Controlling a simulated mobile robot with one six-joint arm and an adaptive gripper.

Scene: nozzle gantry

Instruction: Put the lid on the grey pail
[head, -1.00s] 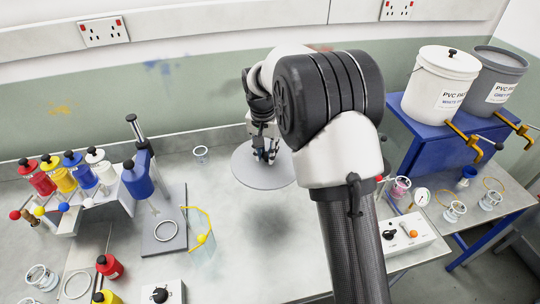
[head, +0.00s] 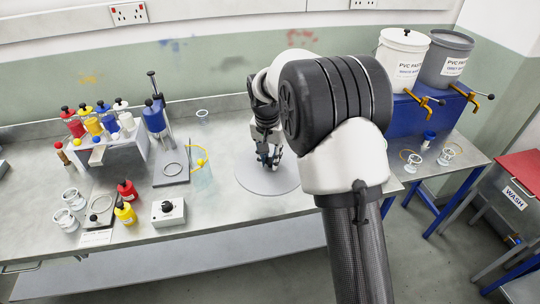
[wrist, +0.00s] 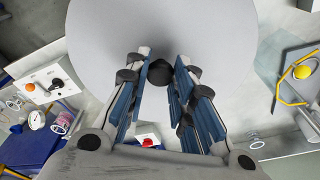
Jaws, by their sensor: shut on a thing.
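The lid (head: 262,184) is a flat light-grey disc with a black knob. My gripper (head: 268,155) is over its middle, and the lid appears held over the bench. In the wrist view the fingers of my gripper (wrist: 160,85) close around the black knob, and the wide lid (wrist: 165,30) fills the top middle. The grey pail (head: 447,62) stands upright on a blue stand at the upper right, open at the top, apart from the lid. Its label is partly readable. My arm hides part of the bench to the right of the lid.
A white pail (head: 399,58) with a black-knobbed lid stands left of the grey pail, close to it. Yellow-handled taps stick out below both. Coloured bottles (head: 92,122) and a blue post stand (head: 157,115) are left of the lid. A red table (head: 518,172) is at right.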

